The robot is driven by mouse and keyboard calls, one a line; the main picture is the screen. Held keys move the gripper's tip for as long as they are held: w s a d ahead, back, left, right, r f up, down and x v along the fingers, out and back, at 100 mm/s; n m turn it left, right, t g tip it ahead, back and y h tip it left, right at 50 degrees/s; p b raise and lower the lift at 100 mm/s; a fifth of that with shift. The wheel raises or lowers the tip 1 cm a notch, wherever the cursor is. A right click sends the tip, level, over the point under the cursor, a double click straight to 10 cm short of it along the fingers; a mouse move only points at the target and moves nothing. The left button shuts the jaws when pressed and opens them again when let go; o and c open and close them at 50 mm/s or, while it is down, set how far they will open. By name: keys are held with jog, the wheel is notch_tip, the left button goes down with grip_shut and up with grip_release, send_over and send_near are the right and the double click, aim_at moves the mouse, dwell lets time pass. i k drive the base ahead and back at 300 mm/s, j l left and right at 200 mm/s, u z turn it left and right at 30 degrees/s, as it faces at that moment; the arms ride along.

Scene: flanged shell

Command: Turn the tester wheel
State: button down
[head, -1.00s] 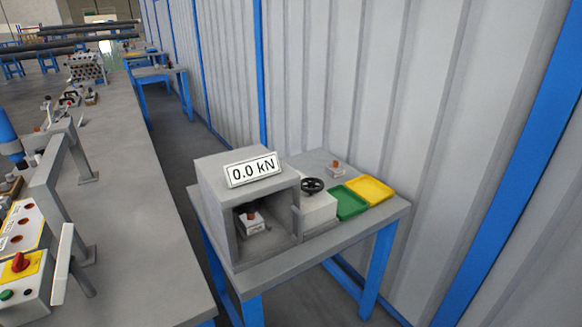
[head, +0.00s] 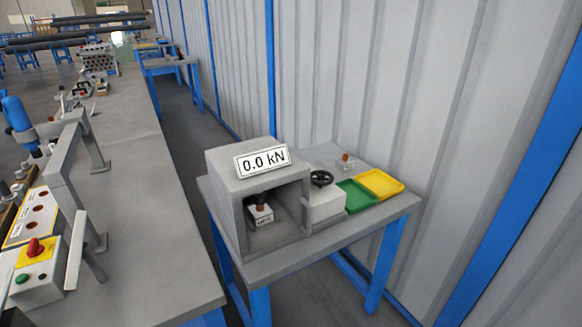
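The tester wheel (head: 321,178) is a small black handwheel on top of a light grey block (head: 325,203), at the right side of the tester. The tester (head: 228,203) is a grey open-fronted box on a small table. Its sign (head: 262,161) reads 0.0 kN. Inside the box sits a small white block with a dark and brownish top (head: 260,209). My gripper is not in view.
A green tray (head: 356,196) and a yellow tray (head: 381,184) lie right of the wheel. A small part with a reddish top (head: 345,162) stands behind. A long grey bench (head: 150,230) runs along the left, with an aisle between. A corrugated wall is behind the table.

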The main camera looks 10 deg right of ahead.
aim_at(320, 178)
jog(key=i+j+z, duration=0.5)
jog(key=i+j, duration=0.2)
jog(key=i+l, duration=0.05)
jog(key=i, duration=0.05)
